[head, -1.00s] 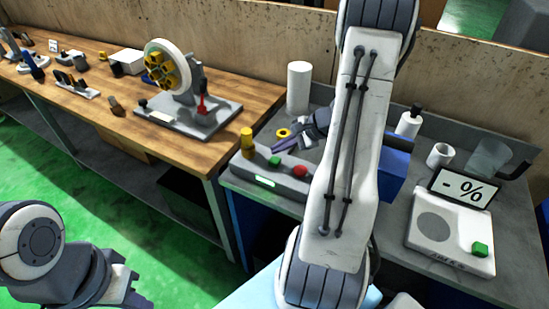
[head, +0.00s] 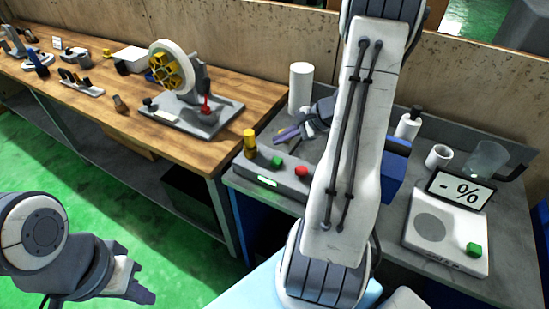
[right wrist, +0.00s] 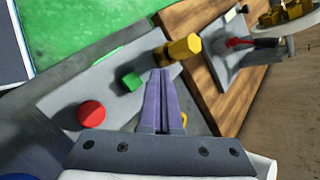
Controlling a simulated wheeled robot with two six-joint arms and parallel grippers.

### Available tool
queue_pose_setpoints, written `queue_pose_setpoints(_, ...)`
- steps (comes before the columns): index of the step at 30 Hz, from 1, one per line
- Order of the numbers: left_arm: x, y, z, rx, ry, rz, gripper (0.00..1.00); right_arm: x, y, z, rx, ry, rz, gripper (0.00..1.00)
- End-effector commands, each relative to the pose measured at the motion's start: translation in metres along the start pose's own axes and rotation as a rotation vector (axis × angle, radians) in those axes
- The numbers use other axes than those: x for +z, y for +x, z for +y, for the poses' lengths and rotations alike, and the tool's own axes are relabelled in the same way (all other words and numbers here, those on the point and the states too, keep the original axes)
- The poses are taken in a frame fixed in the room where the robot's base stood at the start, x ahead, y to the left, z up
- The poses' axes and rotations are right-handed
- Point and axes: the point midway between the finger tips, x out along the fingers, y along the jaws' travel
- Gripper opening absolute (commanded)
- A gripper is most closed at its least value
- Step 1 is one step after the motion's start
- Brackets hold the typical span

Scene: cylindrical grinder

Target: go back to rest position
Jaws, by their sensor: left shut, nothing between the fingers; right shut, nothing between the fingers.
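My right gripper (head: 288,134) is above the grey bench, behind the control box, and my right arm crosses the middle of the head view. In the right wrist view its purple fingers (right wrist: 157,100) are together with nothing between them. They point toward the control box (right wrist: 75,100) with its red button (right wrist: 91,114), green button (right wrist: 131,81) and yellow knob (right wrist: 182,48). A yellow ring (right wrist: 184,119) shows partly beside the fingers. My left gripper (head: 148,296) is at the lower left over the green floor, shut and empty.
A wheel fixture (head: 178,70) stands on the wooden table (head: 95,95). On the grey bench are a white cylinder (head: 301,88), a blue box (head: 393,172), a bottle (head: 408,123), a cup (head: 439,157) and a scale (head: 447,235). The green floor at left is open.

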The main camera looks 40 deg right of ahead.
Motion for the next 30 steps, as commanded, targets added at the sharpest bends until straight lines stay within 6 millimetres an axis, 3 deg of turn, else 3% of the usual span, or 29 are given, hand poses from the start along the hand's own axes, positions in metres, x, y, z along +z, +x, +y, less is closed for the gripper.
queue_pose_setpoints(8,0.000,0.000,0.000,0.000,0.000,0.000,0.00,0.001,0.000,0.000,0.001,-0.002,-0.001,0.00)
queue_pose_setpoints(11,0.000,0.000,0.000,0.000,0.000,0.000,0.00,0.015,0.005,-0.001,0.028,-0.041,-0.015,0.00)
queue_pose_setpoints(14,0.000,0.000,0.000,0.000,0.000,0.000,0.00,0.056,0.019,0.002,0.113,-0.161,-0.058,0.00)
queue_pose_setpoints(16,0.000,0.000,0.000,0.000,0.000,0.000,0.00,0.098,0.031,0.010,0.201,-0.295,-0.101,0.00)
queue_pose_setpoints(21,0.000,0.000,0.000,0.000,0.000,0.000,0.00,0.202,0.043,0.054,0.435,-0.689,-0.211,0.00)
queue_pose_setpoints(24,0.000,0.000,0.000,0.000,0.000,0.000,0.00,0.249,0.039,0.088,0.555,-0.930,-0.268,0.00)
queue_pose_setpoints(30,0.000,0.000,0.000,0.000,0.000,0.000,0.00,0.311,0.013,0.157,0.739,-1.431,-0.364,0.00)
